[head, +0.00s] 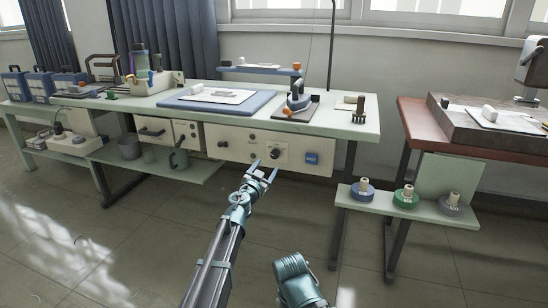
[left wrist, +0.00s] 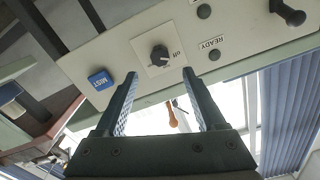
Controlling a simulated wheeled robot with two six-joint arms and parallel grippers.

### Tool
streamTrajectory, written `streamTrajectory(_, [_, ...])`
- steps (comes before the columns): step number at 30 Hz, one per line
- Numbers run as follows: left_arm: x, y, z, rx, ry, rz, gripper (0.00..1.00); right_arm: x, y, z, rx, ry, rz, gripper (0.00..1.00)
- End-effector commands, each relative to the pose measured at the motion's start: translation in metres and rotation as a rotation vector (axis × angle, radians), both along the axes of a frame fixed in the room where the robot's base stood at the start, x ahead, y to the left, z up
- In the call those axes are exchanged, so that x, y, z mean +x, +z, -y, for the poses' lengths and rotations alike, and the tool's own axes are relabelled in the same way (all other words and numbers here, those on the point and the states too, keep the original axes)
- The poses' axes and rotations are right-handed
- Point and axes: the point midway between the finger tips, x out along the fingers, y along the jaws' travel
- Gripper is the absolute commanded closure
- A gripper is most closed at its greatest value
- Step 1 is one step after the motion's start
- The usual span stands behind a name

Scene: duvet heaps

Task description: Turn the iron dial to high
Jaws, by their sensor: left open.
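The iron dial is a black knob (head: 275,153) on a pale square plate on the front panel under the table's edge. In the left wrist view the dial (left wrist: 159,54) shows with a short printed label beside it, too small to read surely. My left gripper (head: 263,169) is open and empty, just in front of and below the dial. In the left wrist view its two fingers (left wrist: 159,78) point at the panel, with the dial between and beyond their tips, apart from them. The iron (head: 298,97) stands on the table above.
A blue MIST button (head: 312,158) sits right of the dial; its label reads clearly in the left wrist view (left wrist: 101,79). A READY label (left wrist: 211,43) and small dark knobs are on the same panel. A low shelf (head: 430,217) with several spools stands at right. The floor in front is clear.

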Motion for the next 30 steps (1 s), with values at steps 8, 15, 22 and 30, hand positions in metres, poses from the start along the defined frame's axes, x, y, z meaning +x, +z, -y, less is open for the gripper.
streamTrajectory(8, [0.061,0.0,0.02,0.0,-0.001,0.0,0.28,0.0,0.0,0.0,0.0,0.0,0.0,0.5])
streamTrajectory(15, [0.09,0.0,0.029,0.0,0.0,0.0,0.28,0.0,0.0,0.0,0.0,0.0,0.0,0.5])
streamTrajectory(22, [0.092,0.0,0.03,0.0,0.0,0.0,0.28,0.0,0.0,0.0,0.0,0.0,0.0,0.5])
streamTrajectory(30, [0.091,0.0,0.03,0.0,0.0,0.0,0.62,0.0,0.0,0.0,0.0,0.0,0.0,0.5])
